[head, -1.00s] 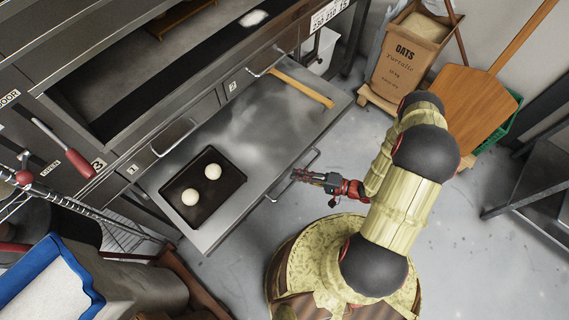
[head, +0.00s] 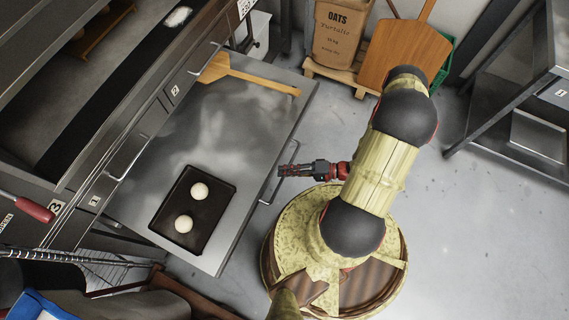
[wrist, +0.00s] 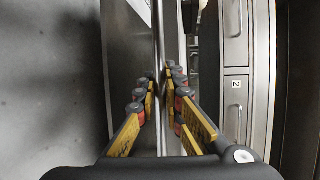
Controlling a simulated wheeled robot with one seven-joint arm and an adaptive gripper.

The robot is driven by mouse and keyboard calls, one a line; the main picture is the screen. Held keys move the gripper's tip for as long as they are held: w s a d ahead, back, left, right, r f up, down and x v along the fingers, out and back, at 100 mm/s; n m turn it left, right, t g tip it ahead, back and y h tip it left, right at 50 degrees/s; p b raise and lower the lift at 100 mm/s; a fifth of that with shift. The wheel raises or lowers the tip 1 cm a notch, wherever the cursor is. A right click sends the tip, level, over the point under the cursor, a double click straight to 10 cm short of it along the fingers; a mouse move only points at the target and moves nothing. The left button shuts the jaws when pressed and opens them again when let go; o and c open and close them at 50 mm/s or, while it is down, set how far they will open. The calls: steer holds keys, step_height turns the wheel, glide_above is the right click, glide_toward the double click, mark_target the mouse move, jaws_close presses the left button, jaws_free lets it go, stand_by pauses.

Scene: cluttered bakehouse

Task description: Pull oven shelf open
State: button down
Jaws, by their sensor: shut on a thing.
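The oven shelf (head: 245,118) is a wide grey metal slab standing well out from the oven front. Its bar handle (head: 267,190) is on the front edge; in the wrist view a thin upright bar (wrist: 159,50) runs between the finger pads. My gripper (head: 284,171) is at this handle, its fingers closed around the bar. It also shows in the wrist view (wrist: 160,92), with yellow fingers on both sides of the bar. The exact contact is partly hidden by the fingers.
A dark baking tray (head: 215,221) with two pale dough balls lies on the shelf. A wooden peel (head: 262,82) lies at its far end. An oats sack (head: 339,30) and another wooden peel (head: 402,52) stand behind. Grey floor (head: 480,235) is clear to the right.

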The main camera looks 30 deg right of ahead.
steer(key=c, duration=2.2)
jaws_free()
steer(key=shift+o, duration=0.2)
steer(key=shift+d, duration=0.15)
steer(key=v, duration=1.1)
steer(key=shift+s+d, duration=0.25)
steer(key=shift+d, duration=0.05)
steer(key=shift+r, duration=0.1)
